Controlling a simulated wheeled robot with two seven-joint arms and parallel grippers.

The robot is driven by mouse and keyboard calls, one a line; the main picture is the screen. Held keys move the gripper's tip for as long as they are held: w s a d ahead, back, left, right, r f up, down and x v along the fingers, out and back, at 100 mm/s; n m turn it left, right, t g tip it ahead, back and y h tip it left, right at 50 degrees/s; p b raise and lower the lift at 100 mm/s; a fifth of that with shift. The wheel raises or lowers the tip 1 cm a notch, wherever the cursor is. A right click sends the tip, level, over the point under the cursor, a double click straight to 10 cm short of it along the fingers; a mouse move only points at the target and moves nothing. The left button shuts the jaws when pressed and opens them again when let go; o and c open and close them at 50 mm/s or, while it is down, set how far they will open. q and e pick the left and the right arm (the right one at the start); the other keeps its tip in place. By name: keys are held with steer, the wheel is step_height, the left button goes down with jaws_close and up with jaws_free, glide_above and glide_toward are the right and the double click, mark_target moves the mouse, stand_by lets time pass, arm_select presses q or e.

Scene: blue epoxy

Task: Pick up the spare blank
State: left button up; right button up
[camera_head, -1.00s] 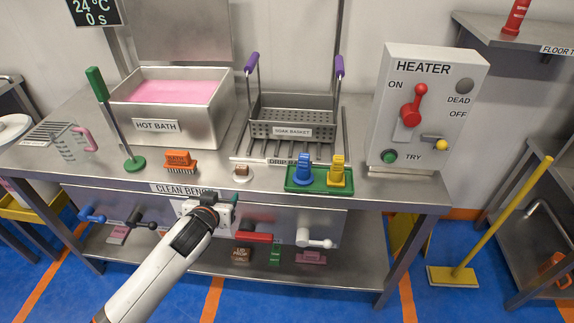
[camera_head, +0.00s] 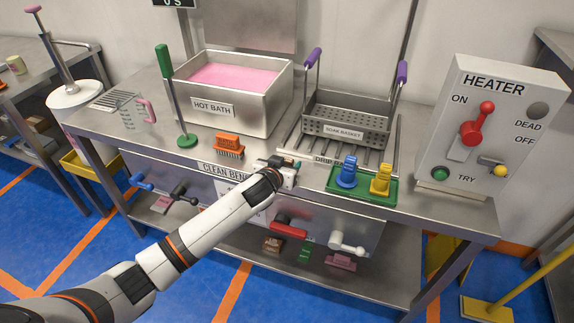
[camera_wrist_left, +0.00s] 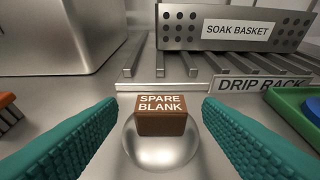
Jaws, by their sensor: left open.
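The spare blank (camera_wrist_left: 161,115) is a small brown block with white lettering. In the left wrist view it sits on a shiny round dish (camera_wrist_left: 160,150), in front of the drip rack. My left gripper (camera_wrist_left: 160,135) is open, with one teal finger on each side of the block and clear space between. The fingers do not touch it. In the head view my left gripper (camera_head: 290,168) is over the front edge of the bench and hides the block. My right gripper is not in view.
The soak basket (camera_head: 345,122) stands on the drip rack (camera_head: 300,150) behind. An orange brush (camera_head: 229,142) is to the left. A green tray (camera_head: 345,190) with blue and yellow pieces is close on the right. The hot bath (camera_head: 212,108) is behind left.

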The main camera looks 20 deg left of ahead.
arm_select(q)
steer(key=shift+x, duration=1.15)
steer(key=shift+s, duration=0.1)
steer(key=c, duration=1.2)
steer(key=shift+o, duration=0.2)
